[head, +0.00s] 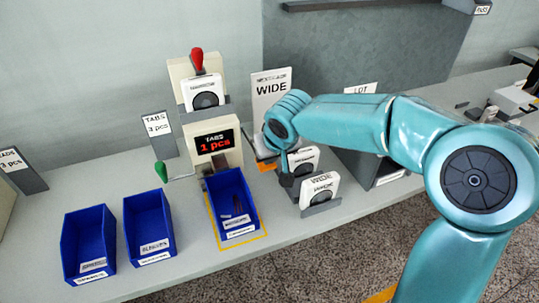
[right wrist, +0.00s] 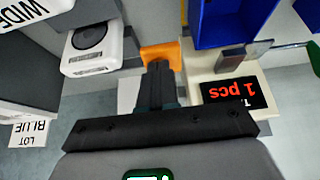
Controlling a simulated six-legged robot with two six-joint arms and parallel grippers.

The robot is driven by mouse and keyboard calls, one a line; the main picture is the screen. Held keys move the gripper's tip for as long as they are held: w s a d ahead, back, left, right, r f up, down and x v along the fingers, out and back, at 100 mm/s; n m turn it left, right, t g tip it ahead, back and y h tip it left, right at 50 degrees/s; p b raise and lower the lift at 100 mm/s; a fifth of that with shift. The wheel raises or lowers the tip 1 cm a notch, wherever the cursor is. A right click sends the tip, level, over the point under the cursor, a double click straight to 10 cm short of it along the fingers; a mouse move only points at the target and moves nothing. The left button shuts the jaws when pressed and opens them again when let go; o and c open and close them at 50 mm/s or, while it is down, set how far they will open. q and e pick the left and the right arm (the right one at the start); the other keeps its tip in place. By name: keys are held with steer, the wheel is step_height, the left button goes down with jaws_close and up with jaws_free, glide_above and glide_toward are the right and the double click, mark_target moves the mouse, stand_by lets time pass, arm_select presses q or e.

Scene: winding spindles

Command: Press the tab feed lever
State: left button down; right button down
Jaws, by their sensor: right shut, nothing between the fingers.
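The cream tab feeder (head: 218,145) has a display reading "TABS 1 pcs" (head: 215,142); the display also shows in the right wrist view (right wrist: 235,92). An orange lever piece (head: 265,167) sticks out at the feeder's right side. It also shows in the right wrist view (right wrist: 160,53), directly beyond my fingertips. My right gripper (right wrist: 157,70) is shut and empty, its fingers overlapping the orange piece's edge in that view. I cannot tell whether they touch. In the head view my arm largely hides this gripper. My left gripper is not in view.
A blue bin (head: 247,205) with a few small dark pieces stands below the feeder. Two more blue bins (head: 88,246) (head: 166,214) stand left. A green-knobbed crank (head: 160,172) and a red-knobbed device (head: 197,62) are near. White "WIDE" units (head: 321,186) stand close on the right.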

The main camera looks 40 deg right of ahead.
steer(key=shift+r, duration=0.1)
steer(key=shift+r+p, duration=0.35)
step_height(320, 180, up, 4)
steer(key=p, duration=0.2)
steer(key=shift+s+f+p, duration=0.1)
steer(key=shift+f+p, duration=0.1)
steer(key=shift+p, duration=0.2)
steer(key=v, duration=0.9)
steer(key=shift+r, duration=0.35)
steer(key=shift+s, duration=0.1)
steer(key=shift+s+f, duration=0.1)
